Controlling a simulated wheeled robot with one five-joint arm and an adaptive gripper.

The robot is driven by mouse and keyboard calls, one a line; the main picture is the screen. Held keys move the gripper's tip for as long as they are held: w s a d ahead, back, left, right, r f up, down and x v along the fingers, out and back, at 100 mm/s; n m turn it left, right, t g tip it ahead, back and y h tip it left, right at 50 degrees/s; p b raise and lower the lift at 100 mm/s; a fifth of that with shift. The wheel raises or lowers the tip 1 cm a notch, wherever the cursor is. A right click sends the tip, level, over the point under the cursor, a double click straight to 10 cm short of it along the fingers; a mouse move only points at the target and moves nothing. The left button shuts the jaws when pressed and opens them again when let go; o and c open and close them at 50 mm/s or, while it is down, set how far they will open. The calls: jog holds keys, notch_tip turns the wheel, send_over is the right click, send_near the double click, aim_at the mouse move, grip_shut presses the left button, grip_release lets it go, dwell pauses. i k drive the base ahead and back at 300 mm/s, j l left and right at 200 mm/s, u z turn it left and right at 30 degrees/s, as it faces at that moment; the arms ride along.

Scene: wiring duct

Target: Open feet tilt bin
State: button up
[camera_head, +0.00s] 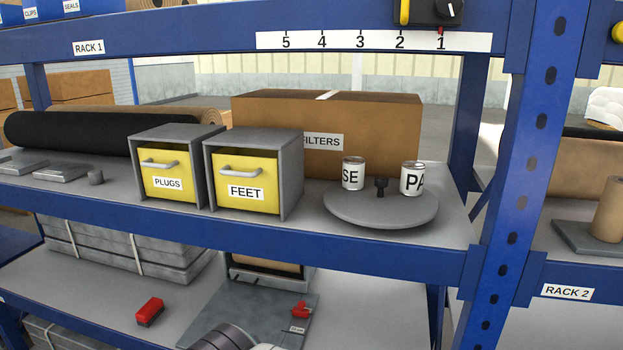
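The FEET tilt bin has a yellow front (246,177) with a pale bar handle (241,170) and a white FEET label. It sits in a grey housing (294,177) on the blue rack's middle shelf. The front stands about upright inside the housing, with a narrow dark gap along its top edge; it looks closed. The similar PLUGS bin (166,170) stands close to its left and also looks closed. My gripper is not seen in this view, and nothing touches the FEET handle.
A cardboard FILTERS box (380,130) stands behind and right of the bins. A grey turntable (382,215) with two labelled cans is to the right. A black roll (80,132) lies at left. A blue upright (520,150) and shelf edge (300,245) border the space.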

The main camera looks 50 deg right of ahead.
aim_at(254, 177)
jog(key=z, duration=1.15)
jog(key=u, duration=0.15)
